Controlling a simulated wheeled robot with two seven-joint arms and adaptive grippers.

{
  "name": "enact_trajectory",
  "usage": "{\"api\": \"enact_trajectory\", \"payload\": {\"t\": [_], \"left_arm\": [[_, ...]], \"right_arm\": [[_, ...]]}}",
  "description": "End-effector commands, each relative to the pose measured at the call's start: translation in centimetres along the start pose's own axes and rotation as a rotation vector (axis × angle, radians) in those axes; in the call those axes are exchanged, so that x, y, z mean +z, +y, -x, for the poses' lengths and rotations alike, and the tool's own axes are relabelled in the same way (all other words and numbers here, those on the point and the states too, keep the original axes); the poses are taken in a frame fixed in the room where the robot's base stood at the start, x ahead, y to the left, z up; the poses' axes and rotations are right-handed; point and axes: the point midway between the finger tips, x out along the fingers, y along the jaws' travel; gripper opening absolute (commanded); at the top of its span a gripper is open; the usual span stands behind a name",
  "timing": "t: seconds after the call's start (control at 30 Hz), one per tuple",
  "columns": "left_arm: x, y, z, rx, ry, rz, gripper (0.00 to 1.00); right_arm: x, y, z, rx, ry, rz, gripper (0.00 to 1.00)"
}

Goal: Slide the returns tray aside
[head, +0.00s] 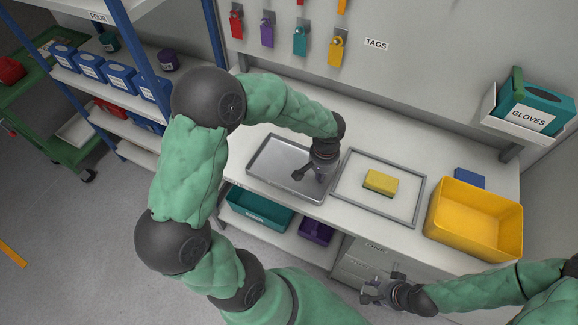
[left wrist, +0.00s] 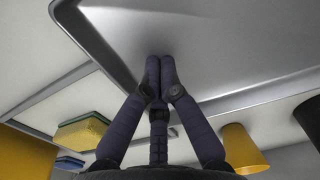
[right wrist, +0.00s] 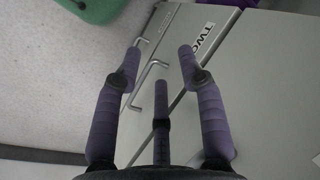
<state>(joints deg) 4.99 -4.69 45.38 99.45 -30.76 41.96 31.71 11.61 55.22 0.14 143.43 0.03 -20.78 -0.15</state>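A shallow silver metal tray (head: 270,163), seemingly the returns tray, lies on the white counter, left of a grey rectangular frame (head: 348,196). In the left wrist view the tray (left wrist: 230,50) fills the upper part, its raised rim (left wrist: 95,50) at the left. My left gripper (head: 304,174) is over the right half of the tray. Its fingers (left wrist: 160,65) are together with nothing visible between them; whether the tips touch the tray I cannot tell. My right gripper (head: 372,288) is open and empty in front of the drawers, its fingers (right wrist: 160,65) wide apart.
A yellow-green sponge (head: 380,182) lies inside the grey frame. A yellow bin (head: 472,222) and a blue block (head: 469,178) are further right. A teal bin (head: 259,208) and a purple bin (head: 316,231) sit below the counter. A blue-posted shelf (head: 146,52) stands left.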

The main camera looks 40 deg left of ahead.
Motion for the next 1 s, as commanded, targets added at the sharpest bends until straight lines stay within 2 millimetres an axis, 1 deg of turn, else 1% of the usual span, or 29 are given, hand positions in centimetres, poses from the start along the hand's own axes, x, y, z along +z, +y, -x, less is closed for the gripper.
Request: {"api": "enact_trajectory", "payload": {"t": [0.03, 0.17, 0.5, 0.67, 0.77, 1.0], "left_arm": [[0.6, 0.1, -0.6, 0.0, -0.015, -0.003, 0.0], [0.6, -0.1, -0.7, 0.0, -0.017, -0.002, 0.0], [0.8, -1.4, -0.8, -0.003, -0.022, -0.004, 0.0], [0.8, -1.6, -0.8, -0.004, -0.024, -0.004, 0.0], [0.8, -1.6, -0.2, -0.005, -0.024, -0.004, 0.0], [0.5, -1.6, 2.6, -0.003, -0.014, -0.002, 0.0]], "right_arm": [[0.0, 0.0, -0.1, 0.0, 0.0, 0.0, 0.4], [0.0, 0.0, 0.0, 0.0, 0.0, 0.0, 0.4], [0.0, 0.0, 0.0, 0.0, 0.0, 0.0, 0.4], [0.0, 0.0, 0.1, 0.0, 0.0, 0.0, 0.4], [0.0, -0.2, 0.5, 0.0, 0.0, 0.0, 0.4], [0.1, -0.8, 2.2, 0.0, 0.0, 0.0, 0.4]]}}
